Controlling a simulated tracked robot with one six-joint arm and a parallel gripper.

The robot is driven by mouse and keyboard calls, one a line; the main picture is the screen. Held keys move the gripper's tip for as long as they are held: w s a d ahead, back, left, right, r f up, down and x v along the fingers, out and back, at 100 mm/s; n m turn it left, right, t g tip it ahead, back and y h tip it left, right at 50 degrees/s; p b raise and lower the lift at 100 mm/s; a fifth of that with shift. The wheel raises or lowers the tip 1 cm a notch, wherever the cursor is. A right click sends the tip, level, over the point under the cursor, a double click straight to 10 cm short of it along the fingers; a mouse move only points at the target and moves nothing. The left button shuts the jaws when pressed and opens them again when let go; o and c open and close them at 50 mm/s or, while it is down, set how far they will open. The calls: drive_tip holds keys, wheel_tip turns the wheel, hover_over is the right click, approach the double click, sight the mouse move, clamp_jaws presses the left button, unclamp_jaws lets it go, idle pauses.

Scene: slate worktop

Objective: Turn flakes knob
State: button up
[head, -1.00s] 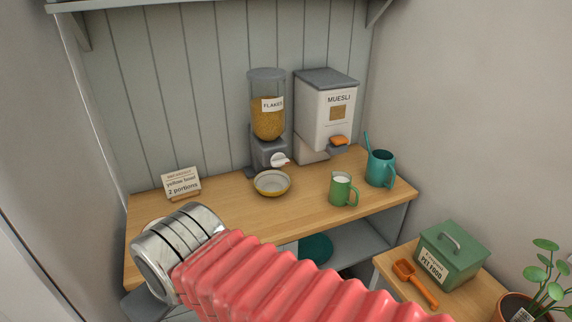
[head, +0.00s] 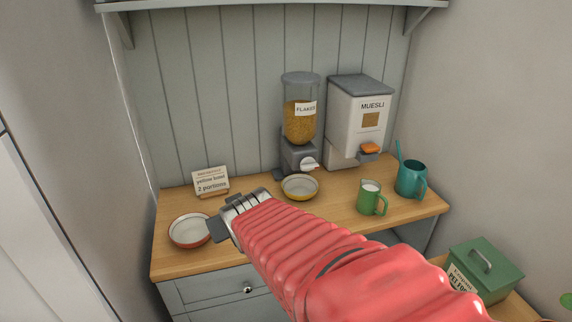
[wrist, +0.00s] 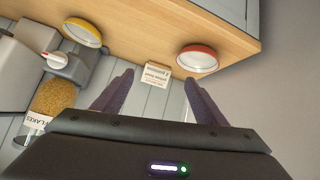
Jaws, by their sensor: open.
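The flakes dispenser (head: 300,120) stands at the back of the wooden counter, a clear cylinder of yellow flakes on a grey base. Its white knob (head: 308,163) faces front, with a yellow-rimmed bowl (head: 300,187) in front of and below it. The wrist view, turned upside down, shows the knob (wrist: 56,60) and yellow bowl (wrist: 83,33) at left. My gripper (head: 218,230) is at the counter's front left, beside the red-rimmed bowl (head: 188,230) and left of the knob. In the wrist view its jaws (wrist: 158,92) are apart and empty, away from the knob.
A card (head: 210,182) reads "yellow bowl 2 portions". Right of the flakes stand a muesli dispenser (head: 358,115), a green mug (head: 371,198) and a teal watering can (head: 411,178). A green pet food box (head: 485,268) is lower right. Bare counter lies around the card.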

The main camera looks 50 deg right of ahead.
drive_tip(key=w+d+f+t+h, duration=0.1)
drive_tip(key=d+h, duration=0.1)
drive_tip(key=d, duration=0.7)
drive_tip(key=m+t+h, duration=0.3)
drive_tip(key=t, duration=0.2)
approach(310, 169)
drive_tip(key=s, duration=0.2)
drive_tip(key=shift+s+a+f, duration=0.3)
drive_tip(key=shift+s+a, duration=0.05)
drive_tip(key=shift+a, duration=0.05)
drive_tip(key=shift+w, duration=0.1)
drive_tip(key=x, duration=1.3)
drive_tip(key=shift+w+r, duration=0.2)
drive_tip(key=shift+w, duration=0.2)
drive_tip(key=c, duration=1)
